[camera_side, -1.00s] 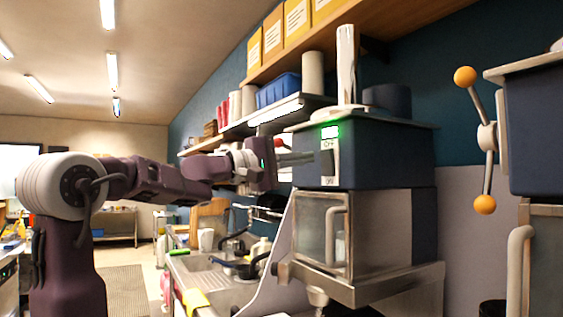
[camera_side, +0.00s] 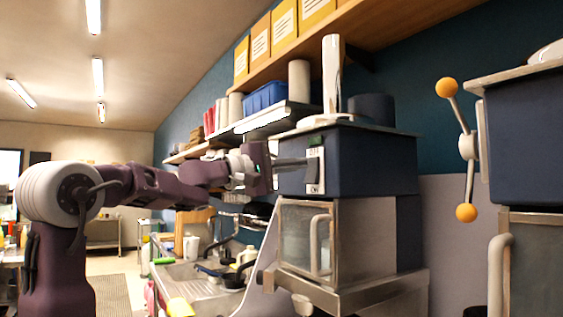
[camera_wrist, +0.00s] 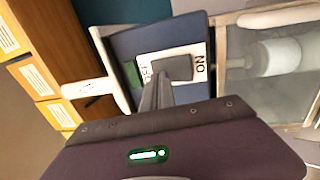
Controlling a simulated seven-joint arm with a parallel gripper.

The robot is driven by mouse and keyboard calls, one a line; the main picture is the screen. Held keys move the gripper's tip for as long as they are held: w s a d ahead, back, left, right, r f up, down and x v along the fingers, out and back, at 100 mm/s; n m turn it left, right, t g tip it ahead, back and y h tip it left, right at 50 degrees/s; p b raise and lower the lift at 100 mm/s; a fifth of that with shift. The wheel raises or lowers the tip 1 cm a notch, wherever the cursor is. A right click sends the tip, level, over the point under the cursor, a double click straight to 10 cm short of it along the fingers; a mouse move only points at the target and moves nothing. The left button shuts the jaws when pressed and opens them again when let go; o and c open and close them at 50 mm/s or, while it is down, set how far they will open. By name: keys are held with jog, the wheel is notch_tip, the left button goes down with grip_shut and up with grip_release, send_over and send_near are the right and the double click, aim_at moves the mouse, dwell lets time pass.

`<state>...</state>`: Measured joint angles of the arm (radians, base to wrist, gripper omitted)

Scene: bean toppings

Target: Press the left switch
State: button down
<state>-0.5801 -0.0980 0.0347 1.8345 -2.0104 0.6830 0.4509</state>
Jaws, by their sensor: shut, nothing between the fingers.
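One switch panel (camera_side: 315,168) shows on the end of the dark blue machine box. It is white, with OFF at the top, ON at the bottom and a dark rocker (camera_side: 313,171) between. A dull green indicator light (camera_side: 315,141) sits above it; it also shows in the wrist view (camera_wrist: 131,74). My gripper (camera_side: 304,161) is shut and empty, its fingertips at the upper part of the rocker. In the wrist view, the fingers (camera_wrist: 164,83) overlap the panel between the OFF and ON labels. I cannot tell whether they touch the rocker.
A glass-fronted compartment (camera_side: 303,238) with a handle is below the switch box. A second machine with an orange-knobbed lever (camera_side: 470,148) stands at right. A shelf with a blue bin (camera_side: 265,97) is behind my gripper. The sink (camera_side: 190,278) is lower left.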

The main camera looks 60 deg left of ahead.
jog(key=s+r, duration=0.2)
jog(key=s, duration=1.1)
jog(key=shift+s, duration=0.1)
jog(key=s+d+f+m+g+h, duration=0.1)
jog(key=d+f+m+g+h, duration=0.6)
jog(key=d+f, duration=1.15)
jog(key=s+d+f+m+g+y, duration=0.1)
jog(key=s+f+m+g+y, duration=0.2)
jog(key=f, duration=0.6)
jog(key=s+d+f+m+g+y, duration=0.1)
jog(key=s+f+m+g+y, duration=0.3)
jog(key=s+f+m, duration=0.4)
notch_tip(320, 180, down, 2)
jog(key=shift+s+f, duration=0.25)
jog(key=shift+s, duration=1)
